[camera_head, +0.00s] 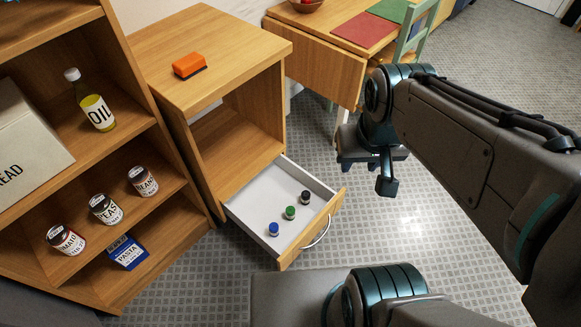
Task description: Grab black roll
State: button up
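The black roll (305,197) stands in the open drawer (264,191) of a small wooden cabinet, near the drawer's right end. A green roll (290,212) and a blue roll (273,229) stand beside it in a row running down to the left. My gripper (368,178) hangs to the right of the drawer, above the tiled floor and apart from the rolls. Its dark fingers point down and look spread apart, with nothing seen between them.
The drawer has a front panel with a metal handle (319,233). An orange sponge (189,65) lies on the cabinet top. A shelf with jars, an oil bottle (91,101) and a pasta box (126,252) stands left. A wooden table (318,65) and chair stand behind.

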aim_at(306, 194)
jog(key=z, duration=1.85)
jog(key=i, duration=1.85)
jog(key=u, duration=3.35)
jog(key=i, duration=0.5)
